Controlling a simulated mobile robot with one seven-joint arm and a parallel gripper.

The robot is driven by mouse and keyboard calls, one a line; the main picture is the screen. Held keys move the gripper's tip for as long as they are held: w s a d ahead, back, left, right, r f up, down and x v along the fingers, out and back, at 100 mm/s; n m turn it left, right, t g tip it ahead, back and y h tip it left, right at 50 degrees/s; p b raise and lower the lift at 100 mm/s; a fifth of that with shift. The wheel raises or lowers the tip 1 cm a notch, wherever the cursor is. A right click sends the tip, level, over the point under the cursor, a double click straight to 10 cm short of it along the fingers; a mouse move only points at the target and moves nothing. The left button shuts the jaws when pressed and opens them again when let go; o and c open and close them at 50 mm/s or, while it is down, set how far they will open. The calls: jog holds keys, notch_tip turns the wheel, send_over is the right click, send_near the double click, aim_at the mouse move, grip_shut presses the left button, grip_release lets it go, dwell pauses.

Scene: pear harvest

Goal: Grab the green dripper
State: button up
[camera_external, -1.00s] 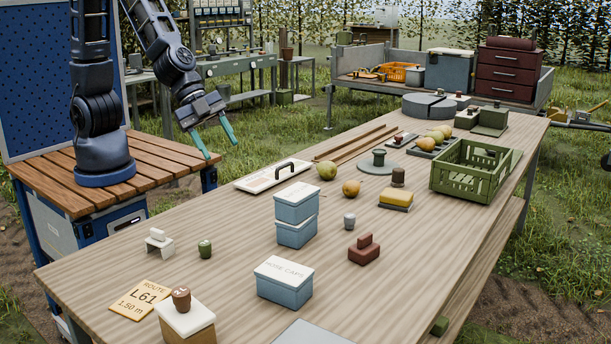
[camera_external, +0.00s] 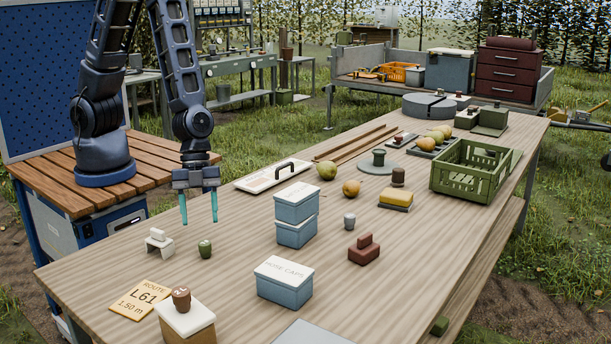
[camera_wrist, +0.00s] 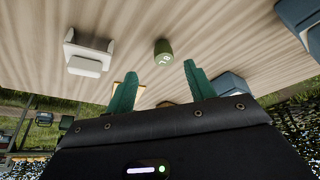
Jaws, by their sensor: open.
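The green dripper (camera_external: 205,249) is a small dark green cylinder standing upright on the wooden table, just right of a white bracket-like piece. In the wrist view the green dripper (camera_wrist: 163,48) shows pale marks on it and lies beyond the fingertips, roughly between their lines. My gripper (camera_external: 199,223) points down with its two teal fingers apart and empty, above the table and apart from the dripper. In the wrist view my gripper (camera_wrist: 163,80) is also open with nothing between the fingers.
The white bracket (camera_external: 159,242) stands close left of the dripper. Blue lidded boxes (camera_external: 296,233) stand to the right, one pair stacked. A box with a brown knob-shaped piece (camera_external: 181,298) is nearer the front.

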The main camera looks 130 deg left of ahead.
aim_at(204, 242)
jog(key=shift+x, duration=1.1)
jog(key=shift+w+d+f, duration=0.25)
jog(key=shift+w+f, duration=0.2)
jog(key=shift+f, duration=0.25)
jog(key=shift+w+d+f, duration=0.2)
jog(key=shift+w+f, duration=0.25)
jog(key=shift+f, duration=0.25)
jog(key=shift+x, duration=0.95)
jog(key=c, duration=1)
